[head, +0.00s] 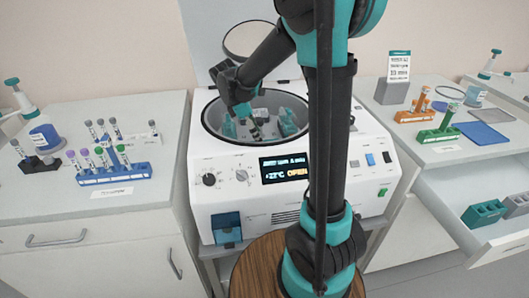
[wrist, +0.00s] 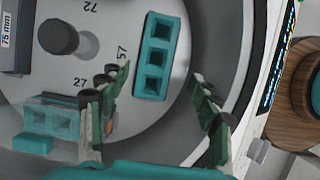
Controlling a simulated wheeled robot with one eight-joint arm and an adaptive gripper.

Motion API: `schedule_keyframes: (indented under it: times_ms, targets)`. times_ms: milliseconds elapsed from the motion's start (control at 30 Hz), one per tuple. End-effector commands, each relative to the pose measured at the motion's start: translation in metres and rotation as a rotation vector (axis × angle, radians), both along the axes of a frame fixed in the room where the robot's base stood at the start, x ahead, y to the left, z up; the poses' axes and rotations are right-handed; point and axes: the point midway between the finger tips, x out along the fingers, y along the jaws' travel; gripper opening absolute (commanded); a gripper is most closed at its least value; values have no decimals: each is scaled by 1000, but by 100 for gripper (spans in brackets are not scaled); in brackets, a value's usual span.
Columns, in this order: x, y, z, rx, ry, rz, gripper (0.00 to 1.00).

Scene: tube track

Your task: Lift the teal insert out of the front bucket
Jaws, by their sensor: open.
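In the wrist view, the teal insert (wrist: 156,57) is a block with three square wells in a row, toward the front side of the centrifuge rotor. My gripper (wrist: 160,82) is open and empty, with one finger on each side of the insert's near end and visible gaps between. In the head view, my gripper (head: 257,128) reaches down into the open centrifuge bowl. The front insert is not clear there behind the gripper and rim. The front bucket's walls are hard to make out.
A second teal insert (wrist: 50,121) sits in a clear bucket close to the left finger. The dark rotor hub (wrist: 58,37) stands left of the front insert. The bowl wall curves close beyond the right finger.

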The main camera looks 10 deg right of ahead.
Motion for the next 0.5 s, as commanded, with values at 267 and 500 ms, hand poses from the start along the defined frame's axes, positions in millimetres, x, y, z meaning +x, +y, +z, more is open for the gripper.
schedule_keyframes:
  times_ms: [267, 500]
  targets:
    - [7, -18, -30, 0, 0, -2, 64]
    - [6, -24, -45, 0, 0, -2, 64]
